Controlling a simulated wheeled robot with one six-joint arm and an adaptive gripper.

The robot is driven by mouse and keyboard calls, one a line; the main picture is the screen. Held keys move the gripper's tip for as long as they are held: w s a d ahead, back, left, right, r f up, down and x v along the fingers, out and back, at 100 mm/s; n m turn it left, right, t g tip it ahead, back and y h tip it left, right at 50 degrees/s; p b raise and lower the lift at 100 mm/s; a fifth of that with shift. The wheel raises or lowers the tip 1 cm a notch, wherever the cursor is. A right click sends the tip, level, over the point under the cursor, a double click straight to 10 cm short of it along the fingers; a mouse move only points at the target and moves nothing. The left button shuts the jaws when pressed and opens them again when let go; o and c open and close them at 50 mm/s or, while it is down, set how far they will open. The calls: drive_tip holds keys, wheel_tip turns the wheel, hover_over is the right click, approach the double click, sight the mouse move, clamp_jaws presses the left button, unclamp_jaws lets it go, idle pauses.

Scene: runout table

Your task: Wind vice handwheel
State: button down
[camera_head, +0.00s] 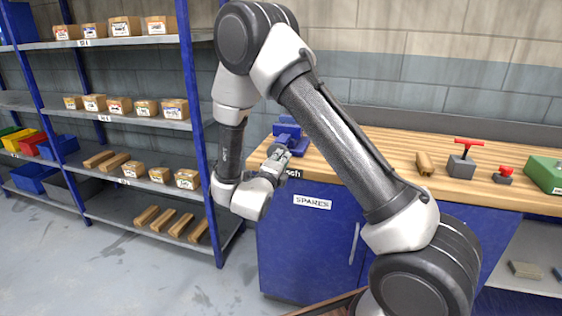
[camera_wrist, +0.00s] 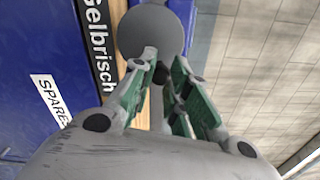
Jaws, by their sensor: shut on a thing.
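The blue vice (camera_head: 288,132) stands on the left end of the wooden workbench. Its handwheel shows in the wrist view as a round grey disc (camera_wrist: 152,32) just beyond my fingertips. My gripper (camera_head: 277,158) is at the front of the vice, over the bench's left front edge. In the wrist view my gripper (camera_wrist: 165,68) has its green-padded fingers closed in around a small dark handle (camera_wrist: 160,74) at the wheel's rim. The fingers hide most of the handle. In the head view my gripper hides most of the wheel.
The workbench (camera_head: 365,145) has a blue cabinet (camera_head: 307,240) marked SPARES below. A wooden block (camera_head: 424,163), a red T-handled tool (camera_head: 463,160), a small red-topped piece (camera_head: 503,174) and a green box (camera_head: 546,173) stand at the right. Blue shelving (camera_head: 186,130) with boxes stands left.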

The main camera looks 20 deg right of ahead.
drive_tip(key=n, duration=0.3)
drive_tip(key=shift+w+a+r, duration=0.15)
drive_tip(key=shift+a+r, duration=0.05)
drive_tip(key=shift+r, duration=0.15)
drive_tip(key=shift+n, duration=0.3)
drive_tip(key=shift+w+a+r+n, duration=0.1)
drive_tip(key=shift+a+r+n, duration=0.05)
drive_tip(key=shift+n, duration=0.65)
drive_tip(key=shift+w+a+r+n, duration=0.1)
drive_tip(key=shift+a+r+n, duration=0.05)
drive_tip(key=shift+n, duration=0.65)
drive_tip(key=n, duration=0.2)
drive_tip(key=shift+w+a+r+n, duration=0.15)
drive_tip(key=shift+w+a+n, duration=0.05)
drive_tip(key=shift+a+n, duration=0.1)
drive_tip(key=c, duration=1.4)
unclamp_jaws()
drive_tip(key=shift+c, duration=0.2)
